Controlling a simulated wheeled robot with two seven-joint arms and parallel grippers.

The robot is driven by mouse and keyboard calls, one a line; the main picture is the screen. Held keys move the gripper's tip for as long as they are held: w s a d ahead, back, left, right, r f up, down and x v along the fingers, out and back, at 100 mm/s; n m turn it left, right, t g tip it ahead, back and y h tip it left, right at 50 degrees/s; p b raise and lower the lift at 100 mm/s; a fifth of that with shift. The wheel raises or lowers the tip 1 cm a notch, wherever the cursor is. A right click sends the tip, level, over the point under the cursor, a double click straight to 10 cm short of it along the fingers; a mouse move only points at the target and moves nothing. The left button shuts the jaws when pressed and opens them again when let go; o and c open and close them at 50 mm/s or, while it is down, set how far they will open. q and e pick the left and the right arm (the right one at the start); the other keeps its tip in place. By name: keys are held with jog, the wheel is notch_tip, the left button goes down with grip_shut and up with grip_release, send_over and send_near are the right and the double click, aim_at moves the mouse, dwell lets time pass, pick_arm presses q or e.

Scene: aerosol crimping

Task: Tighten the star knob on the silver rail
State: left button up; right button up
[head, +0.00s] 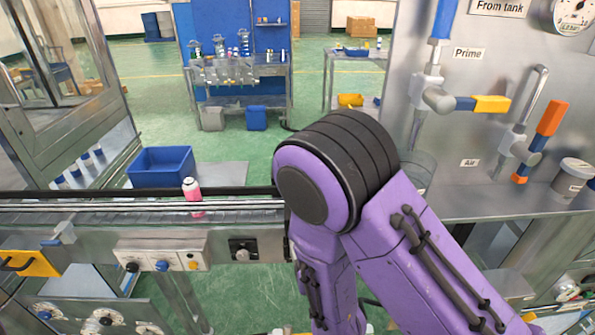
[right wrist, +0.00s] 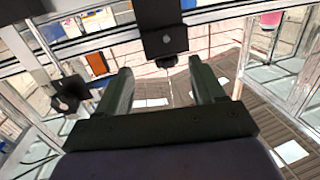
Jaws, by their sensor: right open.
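My right gripper (right wrist: 160,70) is open and empty in the right wrist view, its two dark fingers apart. Beyond the fingertips, roughly between them, is a black block (right wrist: 161,32) with a small dark knob at its lower end. A dark, lobed knob (right wrist: 69,94) shows left of the fingers, apart from them. I cannot tell for sure which is the star knob. In the head view the silver rail (head: 120,207) runs along the conveyor, and a dark knob on a square plate (head: 243,249) sits below it. My purple right arm hides its own gripper there. My left gripper is out of view.
A pink bottle (head: 193,190) stands on the conveyor, with a blue bin (head: 161,166) behind it. A button box (head: 162,255) and a yellow handle (head: 30,263) are at the front left. A steel panel with valves (head: 480,60) stands at right.

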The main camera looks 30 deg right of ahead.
jog(key=shift+t, duration=0.3)
jog(key=b+x, duration=0.1)
jog(key=x, duration=0.2)
jog(key=r+b+x, duration=0.1)
jog(key=x, duration=0.3)
jog(key=r+b+x, duration=0.1)
jog(key=x, duration=0.3)
jog(key=shift+w+a+r, duration=0.15)
jog(key=shift+w+a, duration=0.05)
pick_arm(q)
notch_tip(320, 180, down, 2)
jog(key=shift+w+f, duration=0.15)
pick_arm(e)
jog(key=shift+c, duration=0.3)
jog(key=c, duration=1)
